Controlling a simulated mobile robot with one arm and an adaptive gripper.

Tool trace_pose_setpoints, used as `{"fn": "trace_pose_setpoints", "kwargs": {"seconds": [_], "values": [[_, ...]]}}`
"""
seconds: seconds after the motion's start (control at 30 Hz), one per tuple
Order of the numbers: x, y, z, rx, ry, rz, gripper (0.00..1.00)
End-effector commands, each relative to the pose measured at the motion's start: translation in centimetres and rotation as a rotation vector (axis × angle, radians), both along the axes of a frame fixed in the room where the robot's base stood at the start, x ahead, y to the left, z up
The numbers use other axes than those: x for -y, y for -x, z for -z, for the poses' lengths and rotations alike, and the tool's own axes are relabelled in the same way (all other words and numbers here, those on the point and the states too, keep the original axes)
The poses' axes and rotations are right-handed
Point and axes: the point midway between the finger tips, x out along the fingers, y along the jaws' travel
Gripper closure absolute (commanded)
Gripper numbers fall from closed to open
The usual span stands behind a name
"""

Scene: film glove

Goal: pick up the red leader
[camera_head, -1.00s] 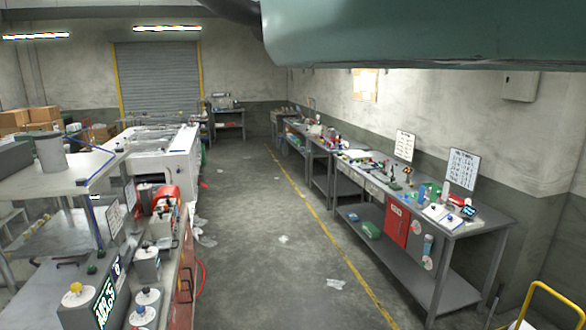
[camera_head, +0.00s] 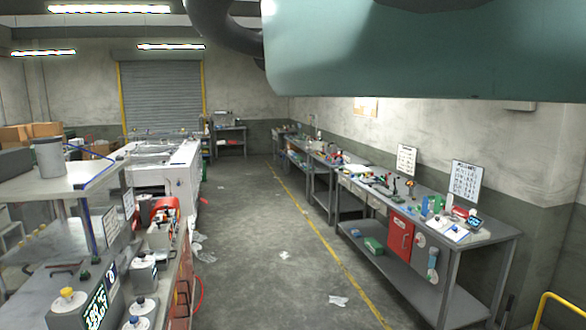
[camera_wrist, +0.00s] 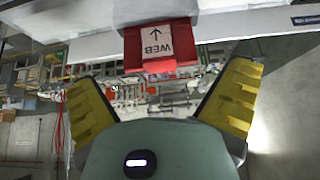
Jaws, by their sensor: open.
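A red piece with a pale label reading "WEB" and an arrow (camera_wrist: 160,66) shows at the top middle of the wrist view. It may be the red leader, but I cannot tell for sure. My gripper (camera_wrist: 162,78) is open, its two yellow-padded fingers spread wide to either side below the red piece. Nothing is held between the fingers. In the head view a red roll-like part (camera_head: 168,208) sits on the machine at the left; I cannot tell whether it is the same thing. My gripper is not visible in the head view.
A long grey workbench (camera_head: 490,238) with tools, signs and a red hanging panel (camera_head: 399,234) runs along the right. A white machine (camera_head: 175,168) and a grey shelf unit (camera_head: 75,181) stand at the left. The aisle floor (camera_head: 262,235) is mostly clear, with scraps.

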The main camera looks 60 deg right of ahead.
Motion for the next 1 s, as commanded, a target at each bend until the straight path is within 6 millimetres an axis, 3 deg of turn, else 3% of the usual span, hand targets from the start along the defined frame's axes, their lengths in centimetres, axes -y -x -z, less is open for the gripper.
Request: {"fn": "trace_pose_setpoints", "kwargs": {"seconds": [0.43, 0.8, 1.0], "values": [[-1.7, -1.7, 3.5, -0.003, 0.005, 0.003, 0.0], [-2.0, -2.0, 4.2, 0.0, -0.001, 0.003, 0.0], [-2.0, -2.0, 4.1, 0.0, -0.001, 0.003, 0.2]]}}
